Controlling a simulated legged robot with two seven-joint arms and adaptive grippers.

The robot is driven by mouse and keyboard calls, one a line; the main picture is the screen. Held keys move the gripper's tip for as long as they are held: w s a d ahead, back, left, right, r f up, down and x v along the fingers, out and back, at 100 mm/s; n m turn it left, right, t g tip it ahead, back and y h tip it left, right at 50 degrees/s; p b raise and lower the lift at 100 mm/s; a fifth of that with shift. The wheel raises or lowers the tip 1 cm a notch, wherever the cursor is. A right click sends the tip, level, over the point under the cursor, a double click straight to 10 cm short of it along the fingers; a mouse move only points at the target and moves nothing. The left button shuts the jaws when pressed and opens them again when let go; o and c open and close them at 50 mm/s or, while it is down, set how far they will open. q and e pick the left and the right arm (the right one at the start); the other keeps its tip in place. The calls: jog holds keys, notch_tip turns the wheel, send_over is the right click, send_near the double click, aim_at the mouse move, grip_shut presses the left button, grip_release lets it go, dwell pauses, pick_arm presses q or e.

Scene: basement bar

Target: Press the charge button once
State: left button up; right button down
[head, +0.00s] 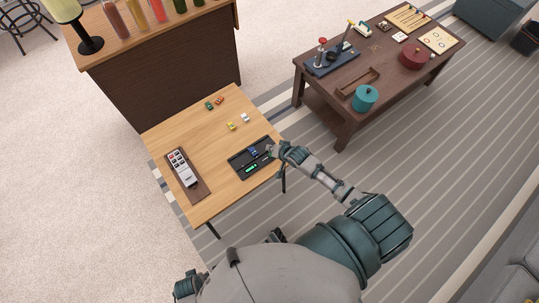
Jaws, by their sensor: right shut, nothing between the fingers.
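A black charging device (238,169) lies on the right part of the light wooden table. It has a lit green strip (251,168) and a small blue item (252,150) on it. The charge button is too small to make out for sure. My right gripper (272,151) is shut and empty at the device's right edge. It covers part of that edge, and I cannot tell whether it touches. My left gripper is not in view.
Small red, green, yellow and white cars (231,126) stand near the back. A dark table (322,90) with games and a teal pot (365,97) stands at the right. A bar counter (165,75) stands behind.

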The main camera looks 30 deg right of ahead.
jog(key=f, duration=0.1)
jog(key=d+f+b, duration=0.1)
jog(key=f, duration=0.1)
jog(key=shift+d, duration=0.1)
jog(key=shift+d+f, duration=0.35)
jog(key=shift+a, duration=0.3)
jog(key=shift+a+r, duration=0.25)
jog(key=shift+a, duration=0.3)
jog(key=shift+d+f, duration=0.15)
jog(key=shift+d, duration=0.3)
jog(key=shift+d+f, duration=0.1)
jog(key=shift+d, duration=0.1)
jog(key=shift+a+r, duration=0.2)
jog(key=shift+a, duration=0.25)
jog(key=shift+d+f+b, duration=0.3)
jog(key=shift+d+f, duration=0.3)
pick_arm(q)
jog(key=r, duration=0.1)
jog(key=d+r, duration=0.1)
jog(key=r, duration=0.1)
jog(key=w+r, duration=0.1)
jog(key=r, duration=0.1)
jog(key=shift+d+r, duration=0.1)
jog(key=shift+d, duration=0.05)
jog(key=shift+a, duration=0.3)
pick_arm(e)
jog(key=shift+a+r, duration=0.1)
jog(key=shift+a, duration=0.25)
